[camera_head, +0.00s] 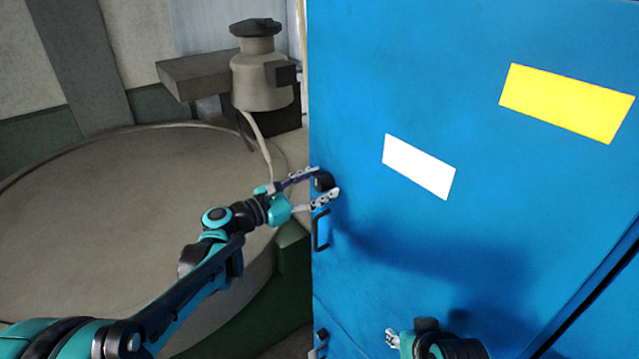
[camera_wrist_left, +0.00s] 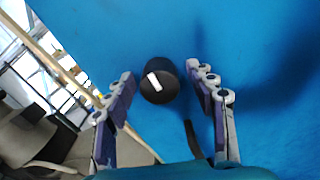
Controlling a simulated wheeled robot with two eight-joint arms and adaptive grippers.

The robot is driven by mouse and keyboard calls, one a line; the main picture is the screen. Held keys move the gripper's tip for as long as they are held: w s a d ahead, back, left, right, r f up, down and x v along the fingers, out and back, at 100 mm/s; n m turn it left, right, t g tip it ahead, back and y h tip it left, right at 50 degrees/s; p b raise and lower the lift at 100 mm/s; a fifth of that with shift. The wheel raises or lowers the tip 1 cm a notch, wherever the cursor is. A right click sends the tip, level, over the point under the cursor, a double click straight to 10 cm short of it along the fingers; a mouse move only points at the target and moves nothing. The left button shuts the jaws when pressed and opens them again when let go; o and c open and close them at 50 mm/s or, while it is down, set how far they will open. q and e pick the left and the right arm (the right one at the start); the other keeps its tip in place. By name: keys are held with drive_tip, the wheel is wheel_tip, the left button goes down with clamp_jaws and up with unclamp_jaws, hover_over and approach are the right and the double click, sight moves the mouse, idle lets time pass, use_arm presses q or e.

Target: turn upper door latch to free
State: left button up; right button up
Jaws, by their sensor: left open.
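The upper door latch (camera_head: 323,181) is a round black knob near the left edge of the blue door (camera_head: 420,80). In the left wrist view the latch (camera_wrist_left: 159,82) shows a short white bar on its face, slightly tilted from upright. My left gripper (camera_head: 328,183) is open, with one finger on each side of the latch. In the wrist view the fingers (camera_wrist_left: 163,85) stand apart from the knob, with blue door showing on both sides. My right gripper (camera_head: 392,338) is low in front of the door, mostly hidden by its own wrist.
A black handle (camera_head: 320,230) sits just below the latch, and a lower black latch (camera_head: 321,335) is near the bottom. White (camera_head: 419,166) and yellow (camera_head: 566,103) labels are on the door. A round beige platform (camera_head: 110,220) and a grey machine (camera_head: 260,70) stand left.

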use_arm(q)
drive_tip(key=shift+w, duration=0.1)
drive_tip(key=c, duration=1.2)
drive_tip(key=shift+o, duration=0.2)
drive_tip(key=shift+m, duration=0.4)
drive_tip(key=m+b, duration=0.1)
drive_tip(key=m, duration=0.3)
drive_tip(key=m+b, duration=0.1)
drive_tip(key=m, duration=0.8)
drive_tip(key=shift+f+b, duration=0.1)
drive_tip(key=shift+b, duration=0.3)
drive_tip(key=m, duration=0.4)
